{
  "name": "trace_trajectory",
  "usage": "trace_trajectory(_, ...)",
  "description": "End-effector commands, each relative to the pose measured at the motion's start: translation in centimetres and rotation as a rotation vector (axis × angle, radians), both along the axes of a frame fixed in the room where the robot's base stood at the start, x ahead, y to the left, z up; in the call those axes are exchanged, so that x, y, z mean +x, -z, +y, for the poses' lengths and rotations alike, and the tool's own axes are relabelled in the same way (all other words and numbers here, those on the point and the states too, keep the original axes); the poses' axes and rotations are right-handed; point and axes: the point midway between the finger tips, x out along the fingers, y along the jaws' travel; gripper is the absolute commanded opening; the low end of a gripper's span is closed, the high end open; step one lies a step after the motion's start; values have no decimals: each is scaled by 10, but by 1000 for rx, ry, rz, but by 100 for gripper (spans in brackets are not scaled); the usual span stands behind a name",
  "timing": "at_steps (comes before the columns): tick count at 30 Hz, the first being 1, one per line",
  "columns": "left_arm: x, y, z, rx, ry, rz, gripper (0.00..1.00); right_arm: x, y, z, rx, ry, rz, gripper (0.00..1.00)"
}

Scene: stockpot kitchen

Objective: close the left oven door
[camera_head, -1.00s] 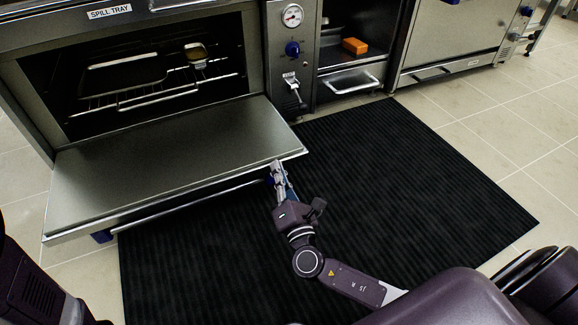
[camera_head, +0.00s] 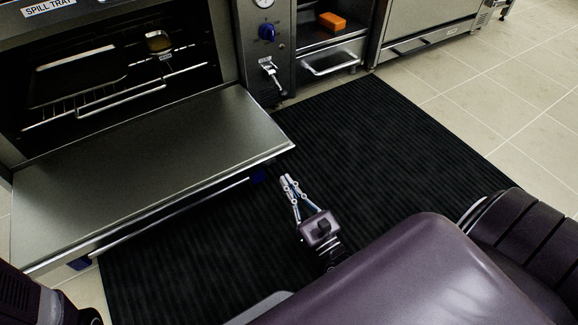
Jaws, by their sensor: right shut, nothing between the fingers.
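The left oven door (camera_head: 160,165) is folded down, its inner steel face up, standing out level from the oven. Its bar handle (camera_head: 180,210) runs beneath the outer edge, with a blue bracket near each end. The oven cavity (camera_head: 120,75) is open, with a rack, a dark tray and a small pan inside. My right gripper (camera_head: 287,178) is shut and empty, just off the door's right front corner and over the black mat. It appears apart from the door. My left gripper is out of view; only dark parts of mine show at the lower left.
An orange block (camera_head: 332,20) lies on an open shelf. The black ribbed mat (camera_head: 370,140) is clear right of the door.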

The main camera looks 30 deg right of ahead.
Motion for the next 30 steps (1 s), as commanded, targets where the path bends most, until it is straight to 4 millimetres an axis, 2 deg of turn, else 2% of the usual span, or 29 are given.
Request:
trace_trajectory(1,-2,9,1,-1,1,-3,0,11,0,0,1,2,-5,0)
trace_trajectory(6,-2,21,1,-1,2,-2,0,39,-7,0,2,1,-4,0)
trace_trajectory(12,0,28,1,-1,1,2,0,59,-12,0,4,2,0,0)
trace_trajectory(25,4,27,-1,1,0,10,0,62,-14,0,3,1,2,0)
trace_trajectory(30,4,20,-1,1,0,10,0,62,-19,0,3,1,10,0)
